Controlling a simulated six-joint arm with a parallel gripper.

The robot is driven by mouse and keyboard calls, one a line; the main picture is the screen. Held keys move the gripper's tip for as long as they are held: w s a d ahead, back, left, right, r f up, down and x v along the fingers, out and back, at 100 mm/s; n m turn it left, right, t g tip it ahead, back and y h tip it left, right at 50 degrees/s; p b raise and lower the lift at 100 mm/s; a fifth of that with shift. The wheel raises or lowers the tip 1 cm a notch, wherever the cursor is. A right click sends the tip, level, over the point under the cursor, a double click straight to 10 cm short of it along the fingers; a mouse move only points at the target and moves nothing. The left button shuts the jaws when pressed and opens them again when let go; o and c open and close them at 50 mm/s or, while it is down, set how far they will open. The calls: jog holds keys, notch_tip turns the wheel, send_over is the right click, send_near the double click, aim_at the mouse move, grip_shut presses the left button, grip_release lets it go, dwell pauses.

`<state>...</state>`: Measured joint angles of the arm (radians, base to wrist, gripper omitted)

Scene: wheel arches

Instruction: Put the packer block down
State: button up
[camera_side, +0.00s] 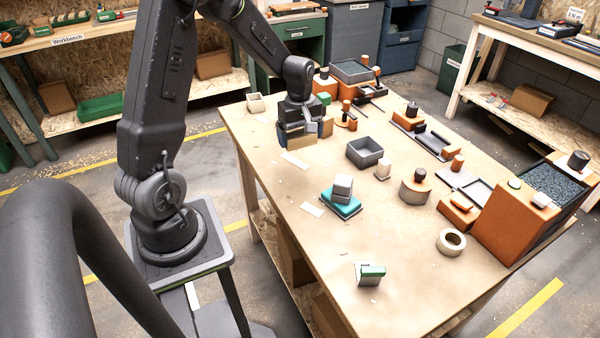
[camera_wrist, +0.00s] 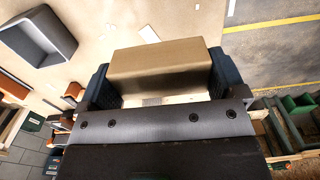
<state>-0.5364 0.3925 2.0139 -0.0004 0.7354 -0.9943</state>
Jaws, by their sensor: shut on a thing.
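The packer block (camera_wrist: 160,68) is a plain tan rectangular block, held across its ends between the dark jaws of my gripper (camera_wrist: 158,80) in the wrist view. In the side view my gripper (camera_side: 300,128) points down over the far left part of the workbench, shut on the block (camera_side: 300,145), which shows only partly below the jaws. The block looks level and low over the table top (camera_side: 270,185). I cannot tell whether its underside touches the wood. A white strip (camera_side: 295,160) lies on the table just in front of it.
A grey open bin (camera_side: 365,162) stands to the right of my gripper. A small beige cup (camera_side: 256,103) is behind left. Orange fixtures line the right side. The front left table is mostly clear.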

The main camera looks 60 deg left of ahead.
jog(key=s+a, duration=0.8)
jog(key=s, duration=0.1)
send_over(299, 172)
notch_tip(299, 172, down, 7)
jog(key=shift+f, duration=2)
jog(key=o, duration=0.6)
jog(key=shift+f, duration=0.15)
jog(key=shift+o, duration=0.2)
